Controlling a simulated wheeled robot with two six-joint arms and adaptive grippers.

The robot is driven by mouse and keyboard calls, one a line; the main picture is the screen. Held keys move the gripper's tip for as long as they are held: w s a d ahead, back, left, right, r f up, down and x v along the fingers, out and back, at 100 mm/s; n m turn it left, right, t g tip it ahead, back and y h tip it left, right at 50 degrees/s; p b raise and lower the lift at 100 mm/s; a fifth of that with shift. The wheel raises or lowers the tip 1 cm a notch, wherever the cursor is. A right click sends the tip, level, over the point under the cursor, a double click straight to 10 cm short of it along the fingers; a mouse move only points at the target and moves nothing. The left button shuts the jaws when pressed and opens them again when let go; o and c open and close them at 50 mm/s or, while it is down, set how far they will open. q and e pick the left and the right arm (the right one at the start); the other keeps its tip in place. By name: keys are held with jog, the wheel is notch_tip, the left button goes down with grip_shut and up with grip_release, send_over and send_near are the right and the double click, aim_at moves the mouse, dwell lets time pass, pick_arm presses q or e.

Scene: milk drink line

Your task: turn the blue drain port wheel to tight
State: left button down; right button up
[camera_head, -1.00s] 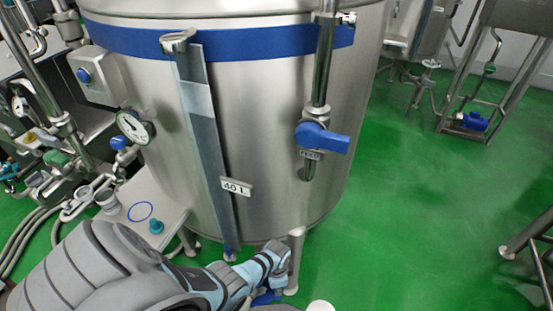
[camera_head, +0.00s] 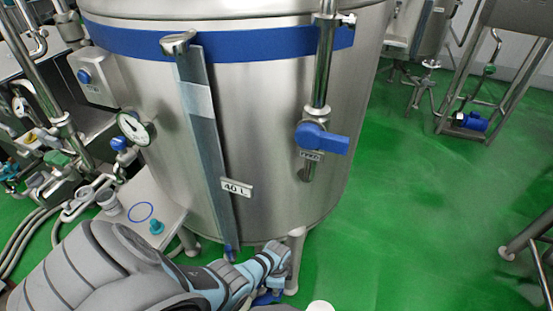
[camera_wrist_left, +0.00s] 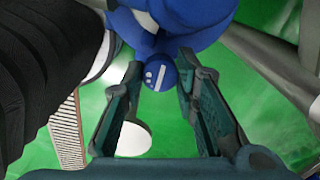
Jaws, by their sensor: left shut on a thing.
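The blue drain port wheel (camera_wrist_left: 190,22) fills the top middle of the left wrist view, with a round blue knob (camera_wrist_left: 158,76) bearing white marks at its near end. My left gripper (camera_wrist_left: 160,70) has its two fingers on either side of this blue part and is shut on it. In the head view, my left arm reaches in from the lower left to the tank's foot, with the gripper (camera_head: 277,258) low beside a tank leg. A little blue of the wheel (camera_head: 268,298) shows below it; the rest is hidden. My right gripper is not in view.
The steel tank (camera_head: 270,120) stands right above the gripper, with a leg (camera_head: 295,258) close beside it. A blue-handled valve (camera_head: 322,138) and a "40 L" label (camera_head: 236,188) are on its front.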

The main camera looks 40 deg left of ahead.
pick_arm(q)
jog(key=c, duration=1.3)
grip_release()
notch_tip(320, 180, up, 12)
jog(key=shift+r, duration=0.1)
